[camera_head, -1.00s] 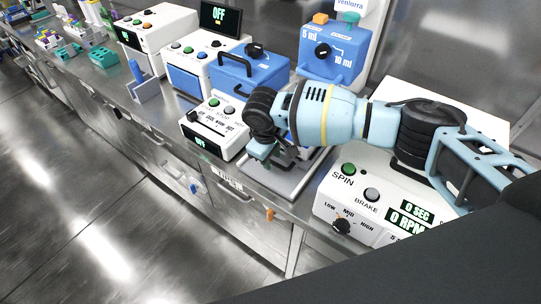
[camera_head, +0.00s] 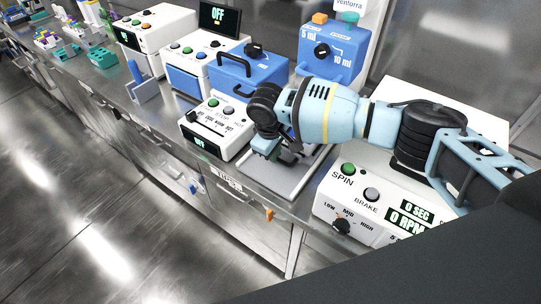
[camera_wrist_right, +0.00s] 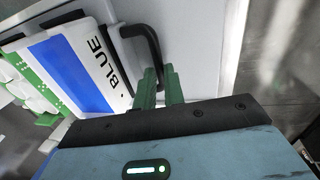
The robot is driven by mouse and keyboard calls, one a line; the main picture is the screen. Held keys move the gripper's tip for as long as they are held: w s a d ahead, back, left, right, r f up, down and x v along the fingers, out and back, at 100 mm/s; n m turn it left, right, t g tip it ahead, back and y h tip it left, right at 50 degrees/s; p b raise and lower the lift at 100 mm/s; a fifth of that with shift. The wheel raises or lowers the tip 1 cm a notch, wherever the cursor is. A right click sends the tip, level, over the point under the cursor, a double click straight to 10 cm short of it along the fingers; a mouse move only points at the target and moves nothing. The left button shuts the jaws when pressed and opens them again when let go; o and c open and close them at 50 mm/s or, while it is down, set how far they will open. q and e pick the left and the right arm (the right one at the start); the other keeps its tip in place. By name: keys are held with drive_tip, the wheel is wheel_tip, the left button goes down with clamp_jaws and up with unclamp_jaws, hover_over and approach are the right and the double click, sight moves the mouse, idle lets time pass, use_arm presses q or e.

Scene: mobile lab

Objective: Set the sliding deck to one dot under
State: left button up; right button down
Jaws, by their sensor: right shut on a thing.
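My right gripper (camera_head: 280,150) is over the sliding deck (camera_head: 286,182), a flat grey plate between the white button box and the SPIN box. In the right wrist view its green fingers (camera_wrist_right: 162,86) are shut on a black bar handle (camera_wrist_right: 147,40) on a pale grey plate. Beside the handle a white and blue panel (camera_wrist_right: 72,68) reads BLUE with a single dot by the word. The arm and gripper hide much of the deck in the head view. My left gripper is not in view.
The SPIN box (camera_head: 372,207) stands close on the right, the white button box (camera_head: 218,122) on the left. Behind are a blue box with a handle (camera_head: 248,72) and a blue dispenser (camera_head: 333,48). Open floor (camera_head: 90,200) lies in front of the bench.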

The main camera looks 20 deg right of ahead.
drive_tip(key=w+d, duration=0.2)
drive_tip(key=w+d+b, duration=0.1)
drive_tip(key=w+d, duration=0.1)
drive_tip(key=d, duration=0.1)
drive_tip(key=w+d, duration=0.2)
drive_tip(key=d, duration=0.1)
drive_tip(key=shift+w+d+f+b, duration=0.1)
drive_tip(key=shift+w+f+b, duration=0.05)
drive_tip(key=shift+w+b, duration=0.15)
drive_tip(key=shift+w+d, duration=0.1)
drive_tip(key=shift+d, duration=0.2)
drive_tip(key=c, duration=1.5)
unclamp_jaws()
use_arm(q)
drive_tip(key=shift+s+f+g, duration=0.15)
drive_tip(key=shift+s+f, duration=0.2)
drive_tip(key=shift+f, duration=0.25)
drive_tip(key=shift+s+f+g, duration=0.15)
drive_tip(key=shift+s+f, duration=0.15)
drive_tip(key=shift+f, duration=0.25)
use_arm(e)
drive_tip(key=shift+r, duration=0.2)
